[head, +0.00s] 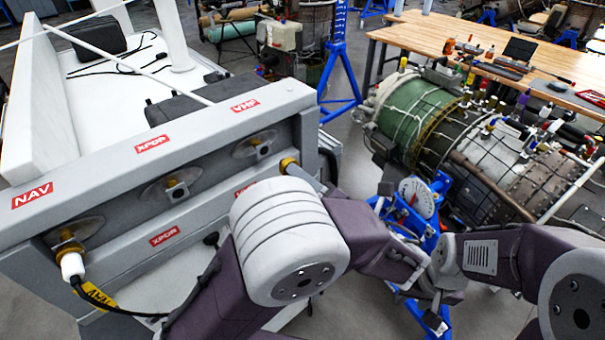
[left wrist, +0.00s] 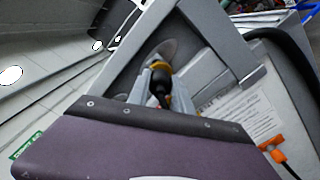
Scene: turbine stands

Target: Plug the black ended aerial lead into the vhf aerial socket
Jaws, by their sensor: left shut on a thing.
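My left gripper (head: 298,168) is partly hidden behind my own arm in the head view. In the left wrist view its grey fingers (left wrist: 162,88) are shut on the black ended aerial lead (left wrist: 159,88), which has a gold ring at its front. In the wrist view the disc (left wrist: 167,48) is behind the gold end. My right gripper (head: 418,270) is small and unclear, away from the panel.
The grey panel also carries the XPDR socket (head: 177,190) and the NAV socket (head: 70,240), where a white plug (head: 71,264) with a yellow-tagged lead sits. An orange clip (left wrist: 271,144) shows in the wrist view. A turbine (head: 440,125) and a wooden bench (head: 480,45) stand at right.

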